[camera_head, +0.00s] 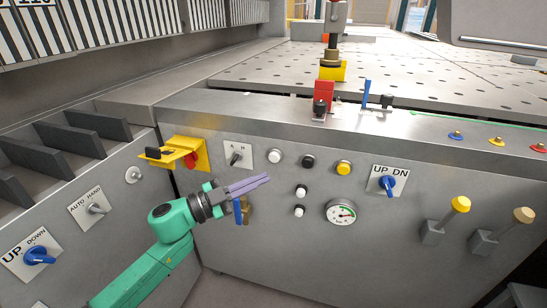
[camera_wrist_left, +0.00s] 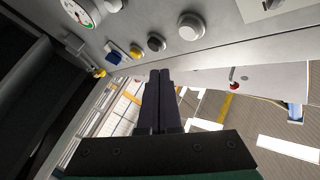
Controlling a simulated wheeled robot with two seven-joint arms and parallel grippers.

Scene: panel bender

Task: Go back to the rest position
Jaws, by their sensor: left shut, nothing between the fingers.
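My left gripper (camera_head: 262,184) reaches in from the lower left on a green arm in the head view. Its purple-grey fingers are shut with nothing between them. They are in front of the machine's grey front panel (camera_head: 270,245), below the A/H switch. In the left wrist view the shut dark fingers (camera_wrist_left: 160,80) point toward the panel's edge, apart from the buttons. A blue handle with a brass fitting (camera_head: 246,210) shows just behind the fingers, partly hidden. My right gripper is not in view.
A yellow bracket (camera_head: 188,152) juts out left of the gripper. A gauge (camera_head: 341,212), an UP/DN knob (camera_head: 388,184) and yellow-topped levers (camera_head: 461,204) are to the right. A perforated table (camera_head: 430,75) lies above. A slotted rack (camera_head: 70,150) stands at the left.

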